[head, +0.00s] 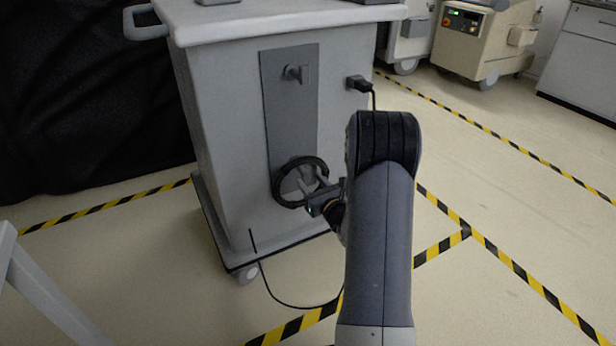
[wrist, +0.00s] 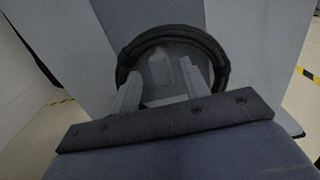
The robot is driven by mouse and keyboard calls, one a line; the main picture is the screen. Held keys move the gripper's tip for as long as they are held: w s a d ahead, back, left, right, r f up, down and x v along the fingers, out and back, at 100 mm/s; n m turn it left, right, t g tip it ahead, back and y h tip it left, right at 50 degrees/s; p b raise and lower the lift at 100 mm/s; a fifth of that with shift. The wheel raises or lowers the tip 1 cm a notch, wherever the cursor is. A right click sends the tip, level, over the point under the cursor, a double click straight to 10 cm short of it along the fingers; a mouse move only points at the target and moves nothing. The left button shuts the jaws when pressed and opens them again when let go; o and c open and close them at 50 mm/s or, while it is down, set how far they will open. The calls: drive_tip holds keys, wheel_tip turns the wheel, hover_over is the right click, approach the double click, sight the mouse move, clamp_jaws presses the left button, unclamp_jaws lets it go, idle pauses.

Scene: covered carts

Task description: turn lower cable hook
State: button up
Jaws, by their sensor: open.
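A grey cart (head: 215,110) carries a dark grey vertical panel (head: 292,120) on its front. An upper hook (head: 297,73) sticks out near the panel's top. A black cable coil (head: 278,188) hangs low on the panel; it also shows as a dark ring in the wrist view (wrist: 222,65). My gripper (head: 313,184) is open in front of the coil's opening. In the wrist view its two fingers (wrist: 160,82) point into the ring. A grey piece between them, seemingly the lower hook (wrist: 162,68), shows inside the ring. Whether the fingers touch it I cannot tell.
A black plug (head: 359,83) sits at the cart's right side, its cord running down behind my arm. A thin cable (head: 285,303) lies on the floor. Yellow-black tape (head: 440,246) marks the floor. A beige cart (head: 470,40) stands at the back right.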

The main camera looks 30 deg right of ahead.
sight(307, 177)
drive_tip(key=s+p, duration=0.1)
drive_tip(key=s, duration=0.7)
drive_tip(key=shift+d+p, duration=0.15)
drive_tip(key=shift+p, duration=0.15)
drive_tip(key=shift+w, duration=0.15)
drive_tip(key=w+b, duration=0.1)
drive_tip(key=w, duration=0.4)
drive_tip(key=w+b, duration=0.2)
drive_tip(key=w, duration=0.3)
drive_tip(key=shift+w+a, duration=0.2)
drive_tip(key=shift+w, duration=0.15)
drive_tip(key=shift+s, duration=0.15)
